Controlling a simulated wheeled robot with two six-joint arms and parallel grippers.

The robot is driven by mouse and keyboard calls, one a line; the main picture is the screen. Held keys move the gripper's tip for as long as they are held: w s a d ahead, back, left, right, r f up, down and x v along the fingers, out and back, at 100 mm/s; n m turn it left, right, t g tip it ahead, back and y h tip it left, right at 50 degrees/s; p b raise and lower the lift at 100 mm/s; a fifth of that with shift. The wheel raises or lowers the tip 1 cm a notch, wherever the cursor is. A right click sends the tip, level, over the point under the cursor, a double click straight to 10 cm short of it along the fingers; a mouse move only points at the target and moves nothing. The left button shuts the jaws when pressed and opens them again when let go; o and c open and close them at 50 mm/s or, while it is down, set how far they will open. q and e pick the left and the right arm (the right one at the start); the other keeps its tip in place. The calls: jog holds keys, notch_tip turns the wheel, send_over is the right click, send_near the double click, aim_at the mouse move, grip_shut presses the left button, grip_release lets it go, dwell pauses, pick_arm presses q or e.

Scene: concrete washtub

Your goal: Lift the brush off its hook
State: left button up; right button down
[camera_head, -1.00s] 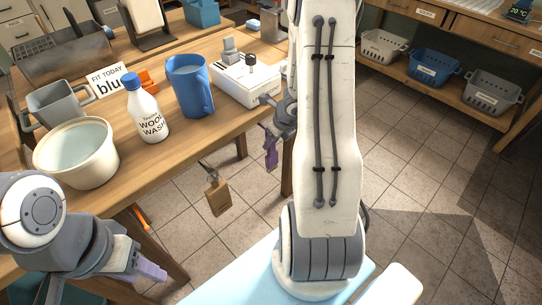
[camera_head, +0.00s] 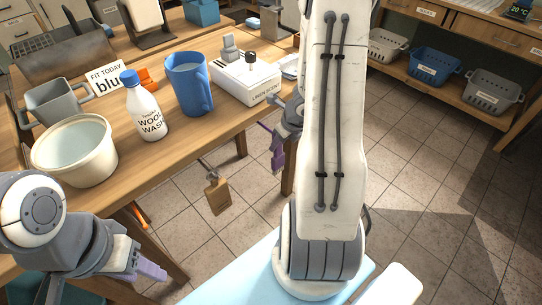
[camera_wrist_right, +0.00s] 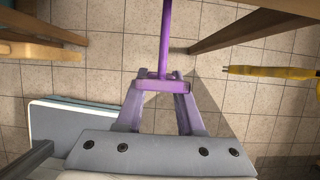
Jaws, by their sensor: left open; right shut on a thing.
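My right gripper (camera_head: 276,150) is beside the table's front edge, partly hidden by my own arm. In the right wrist view its purple fingers (camera_wrist_right: 162,88) are shut on a thin purple rod (camera_wrist_right: 166,35), which runs up out of the frame. I cannot tell whether this rod is the brush's handle. A brown wooden block (camera_head: 217,195), possibly a brush, hangs below the table edge from a thin grey piece, to the left of my right gripper and apart from it. My left gripper (camera_head: 150,270) is open and empty at the lower left.
The wooden table (camera_head: 140,165) carries a white tub (camera_head: 75,165), a wool wash bottle (camera_head: 146,112), a blue jug (camera_head: 188,84) and a white box (camera_head: 245,84). A yellow forked piece (camera_wrist_right: 270,72) shows in the wrist view. Tiled floor (camera_head: 430,190) lies open on the right.

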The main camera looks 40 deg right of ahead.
jog(key=shift+s+r, duration=0.1)
jog(key=shift+s, duration=0.55)
jog(key=s+b, duration=0.2)
jog(key=s, duration=0.5)
jog(key=shift+d, duration=0.3)
